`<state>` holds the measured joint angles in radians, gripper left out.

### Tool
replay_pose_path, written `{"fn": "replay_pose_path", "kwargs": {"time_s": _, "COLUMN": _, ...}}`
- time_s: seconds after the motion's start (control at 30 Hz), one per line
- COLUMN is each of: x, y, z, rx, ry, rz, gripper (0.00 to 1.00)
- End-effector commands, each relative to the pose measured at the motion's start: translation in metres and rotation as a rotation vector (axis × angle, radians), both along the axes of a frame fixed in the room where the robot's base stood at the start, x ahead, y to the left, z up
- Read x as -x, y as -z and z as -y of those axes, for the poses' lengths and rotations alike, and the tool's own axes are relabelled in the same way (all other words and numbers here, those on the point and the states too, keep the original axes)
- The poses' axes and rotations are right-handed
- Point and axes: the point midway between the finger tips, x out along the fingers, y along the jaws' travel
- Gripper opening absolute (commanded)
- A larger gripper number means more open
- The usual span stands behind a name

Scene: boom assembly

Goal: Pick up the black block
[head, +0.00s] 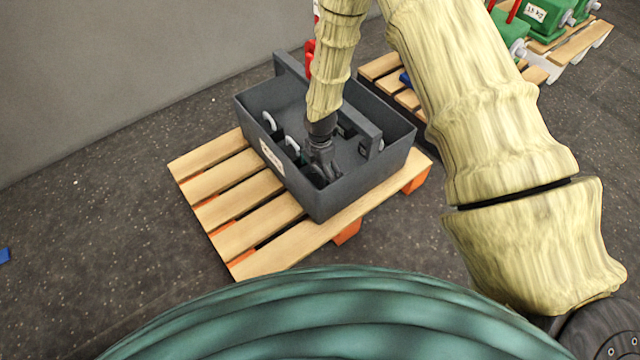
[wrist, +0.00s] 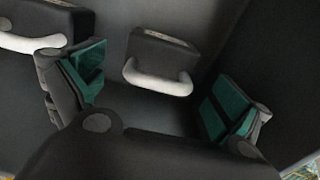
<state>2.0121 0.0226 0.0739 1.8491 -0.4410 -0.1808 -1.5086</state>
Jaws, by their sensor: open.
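My gripper (head: 320,165) reaches down into a dark grey crate (head: 355,193) in the head view. In the wrist view my gripper (wrist: 155,92) is open, with its green-padded fingers spread wide apart. A black block (wrist: 165,48) with a white handle lies ahead of and between the fingers, with a visible gap to each of them. A second dark block (wrist: 45,18) with a white handle is at the upper left, close to the left finger. The crate walls and my gripper partly hide the blocks in the head view.
Another pallet with green weights (head: 545,18) is at the upper right. A grey wall (head: 120,70) stands behind; floor at left is mostly clear.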

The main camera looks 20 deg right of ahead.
Motion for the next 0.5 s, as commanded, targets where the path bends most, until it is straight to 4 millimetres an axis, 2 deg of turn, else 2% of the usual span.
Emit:
{"fn": "replay_pose_path", "kwargs": {"time_s": 0.4, "x": 0.0, "y": 0.046, "z": -0.001, "rx": 0.0, "ry": 0.0, "rz": -0.001, "gripper": 1.0}}
{"fn": "replay_pose_path", "kwargs": {"time_s": 0.5, "x": 0.0, "y": 0.05, "z": -0.001, "rx": 0.0, "ry": 0.0, "rz": 0.0, "gripper": 1.0}}
